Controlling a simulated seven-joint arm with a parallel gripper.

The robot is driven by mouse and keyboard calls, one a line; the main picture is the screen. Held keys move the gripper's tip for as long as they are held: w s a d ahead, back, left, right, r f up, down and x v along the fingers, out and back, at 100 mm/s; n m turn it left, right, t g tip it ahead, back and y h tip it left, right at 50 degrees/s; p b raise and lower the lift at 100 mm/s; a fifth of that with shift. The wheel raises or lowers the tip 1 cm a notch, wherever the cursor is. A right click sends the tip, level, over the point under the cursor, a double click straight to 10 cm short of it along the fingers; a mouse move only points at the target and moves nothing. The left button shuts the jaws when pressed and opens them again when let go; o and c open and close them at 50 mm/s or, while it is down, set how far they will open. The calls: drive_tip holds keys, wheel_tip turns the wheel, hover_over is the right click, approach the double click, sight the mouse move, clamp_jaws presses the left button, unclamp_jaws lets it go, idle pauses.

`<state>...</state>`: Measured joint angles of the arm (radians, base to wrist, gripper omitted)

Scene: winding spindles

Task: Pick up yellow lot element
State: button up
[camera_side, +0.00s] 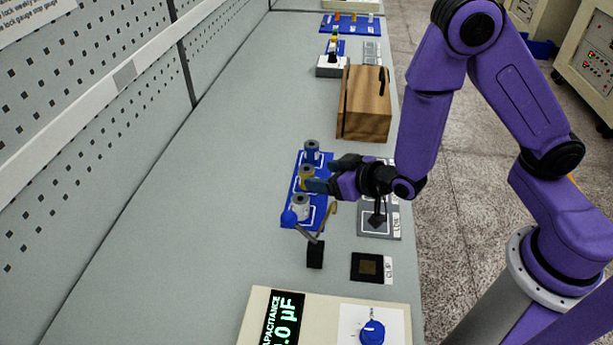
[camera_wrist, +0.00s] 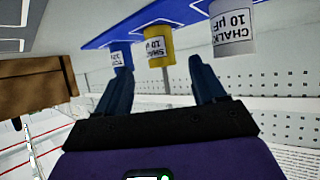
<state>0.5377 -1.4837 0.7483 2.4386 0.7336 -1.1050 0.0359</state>
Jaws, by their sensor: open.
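The yellow lot element (camera_side: 305,172) is a small upright cylinder in the middle of a row of three on a blue mat (camera_side: 322,200). A blue cylinder (camera_side: 311,149) stands on its far side and a white one (camera_side: 300,205) on its near side. My gripper (camera_side: 322,173) is open, level with the row and close beside the yellow one. In the wrist view, which looks upside down, the yellow element (camera_wrist: 160,47) with a "10 µF" label lies ahead between my open fingers (camera_wrist: 158,68). I cannot tell whether the fingertips overlap it.
A wooden box (camera_side: 366,104) stands beyond the mat. A capacitance meter (camera_side: 325,318) sits at the near end, and a grey labelled pad (camera_side: 372,228) lies right of the mat.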

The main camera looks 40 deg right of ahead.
sight(313, 173)
drive_tip(key=shift+x, duration=3.25)
drive_tip(key=shift+a+r, duration=0.1)
drive_tip(key=shift+r, duration=0.05)
drive_tip(key=c, duration=1.1)
